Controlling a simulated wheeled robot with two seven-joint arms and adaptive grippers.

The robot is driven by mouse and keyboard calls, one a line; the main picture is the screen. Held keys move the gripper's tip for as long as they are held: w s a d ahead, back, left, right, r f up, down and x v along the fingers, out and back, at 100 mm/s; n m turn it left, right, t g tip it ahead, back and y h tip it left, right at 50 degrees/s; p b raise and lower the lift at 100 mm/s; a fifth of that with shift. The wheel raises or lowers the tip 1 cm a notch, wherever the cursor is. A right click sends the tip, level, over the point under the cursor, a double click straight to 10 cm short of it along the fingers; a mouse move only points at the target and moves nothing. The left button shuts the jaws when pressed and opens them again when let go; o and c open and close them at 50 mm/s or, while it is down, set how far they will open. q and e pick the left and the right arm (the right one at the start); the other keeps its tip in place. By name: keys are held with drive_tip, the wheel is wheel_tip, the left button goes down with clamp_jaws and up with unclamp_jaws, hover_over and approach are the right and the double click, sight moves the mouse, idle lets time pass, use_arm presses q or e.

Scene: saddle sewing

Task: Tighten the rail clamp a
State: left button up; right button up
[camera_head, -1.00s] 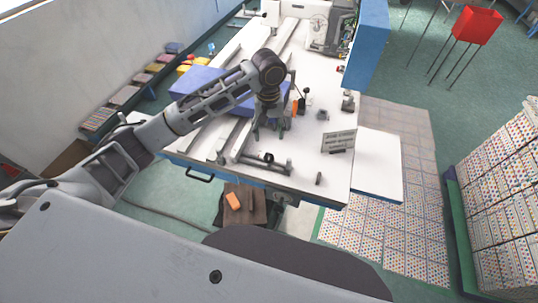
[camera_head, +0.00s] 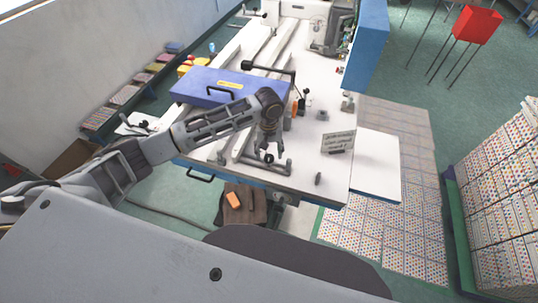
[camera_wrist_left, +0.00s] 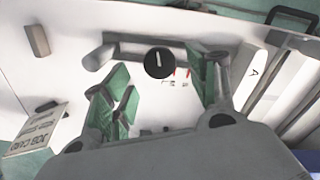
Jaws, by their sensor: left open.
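The rail clamp a (camera_head: 280,166) is a grey bar-like fitting near the front edge of the white table. It also shows in the wrist view (camera_wrist_left: 205,54), with a round black knob (camera_wrist_left: 158,63) bearing a white line. A letter "A" is marked on the surface beside it. My left gripper (camera_head: 267,150) is above the clamp in the head view, partly hiding it. In the wrist view my left gripper (camera_wrist_left: 160,92) is open, its green-padded fingers spread on either side below the knob and apart from it. My right gripper is not in view.
A blue box (camera_head: 195,89) with a dark handle stands behind my left arm. A job card (camera_head: 338,142) stands right of the clamp. A small grey post (camera_head: 318,179) is near the front edge. Long rails run back across the table (camera_head: 305,150).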

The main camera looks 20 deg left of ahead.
sight(269, 157)
use_arm(q)
drive_tip(key=shift+f, duration=1.65)
drive_tip(key=c, duration=1)
drive_tip(key=shift+c, duration=0.3)
